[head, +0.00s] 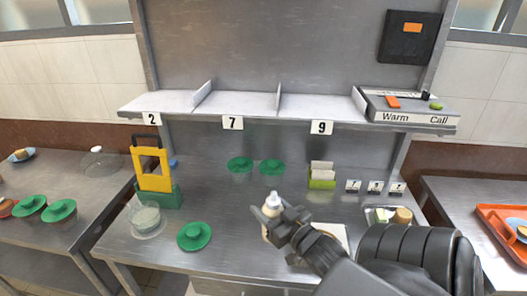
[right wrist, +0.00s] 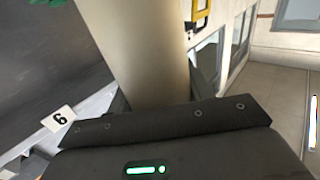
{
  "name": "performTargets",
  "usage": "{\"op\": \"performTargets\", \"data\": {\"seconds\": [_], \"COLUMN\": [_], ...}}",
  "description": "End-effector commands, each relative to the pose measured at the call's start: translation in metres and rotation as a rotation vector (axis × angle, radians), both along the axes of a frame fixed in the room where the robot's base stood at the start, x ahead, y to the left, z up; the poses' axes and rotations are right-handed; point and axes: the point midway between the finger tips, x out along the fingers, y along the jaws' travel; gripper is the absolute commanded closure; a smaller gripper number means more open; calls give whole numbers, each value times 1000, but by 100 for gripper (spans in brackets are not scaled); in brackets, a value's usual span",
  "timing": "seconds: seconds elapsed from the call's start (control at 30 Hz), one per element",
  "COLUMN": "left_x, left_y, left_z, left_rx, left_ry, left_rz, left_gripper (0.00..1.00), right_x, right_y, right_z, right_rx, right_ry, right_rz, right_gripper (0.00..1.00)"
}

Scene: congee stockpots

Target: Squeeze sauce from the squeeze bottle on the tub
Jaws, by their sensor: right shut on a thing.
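My right gripper (head: 284,222) is shut on the squeeze bottle (head: 272,203), which has a white cap and nozzle pointing up. The bottle looks upright over the front middle of the steel counter; the gripper hides part of its body. In the right wrist view the beige bottle body (right wrist: 140,50) fills the middle, and the fingertips are hard to make out. A clear tub (head: 146,222) with pale contents stands open at the counter's front left, left of and apart from the bottle. A green lid (head: 194,236) lies between them. My left gripper is not in view.
A yellow-and-green caddy (head: 152,175) stands behind the tub. Two green-lidded tubs (head: 240,165) and a green card box (head: 322,176) are at the back. A numbered shelf (head: 231,106) overhangs the rear. An orange tray (head: 503,232) is on the right counter.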

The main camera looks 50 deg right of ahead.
Motion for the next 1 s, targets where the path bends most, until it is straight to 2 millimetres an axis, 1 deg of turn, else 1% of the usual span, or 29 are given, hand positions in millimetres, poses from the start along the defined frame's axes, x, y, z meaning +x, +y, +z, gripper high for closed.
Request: {"op": "performTargets", "data": {"seconds": [0.07, 0.17, 0.27, 0.3, 0.4, 0.5, 0.6, 0.73, 1.0], "left_x": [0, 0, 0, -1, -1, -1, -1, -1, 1], "left_y": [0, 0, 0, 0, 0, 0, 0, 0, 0], "left_z": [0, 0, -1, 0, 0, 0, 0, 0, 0], "left_rx": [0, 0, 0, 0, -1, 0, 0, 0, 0], "left_ry": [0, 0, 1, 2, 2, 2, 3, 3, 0], "left_rz": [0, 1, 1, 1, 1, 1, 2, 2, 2], "left_gripper": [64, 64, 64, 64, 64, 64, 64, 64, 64], "right_x": [2, 15, 36, 45, 65, 80, 89, 94, 96], "right_y": [4, 22, 56, 71, 110, 143, 165, 179, 182], "right_z": [-1, -6, -10, -10, -4, 4, 12, 17, 17], "right_rx": [5, 15, 27, 30, 28, 19, 10, 2, 0], "right_ry": [-1, 1, 7, 8, 10, 5, 0, -1, -1], "right_rz": [0, 3, 22, 35, 75, 115, 145, 165, 172], "right_gripper": [59, 59, 59, 59, 59, 59, 59, 59, 59]}}
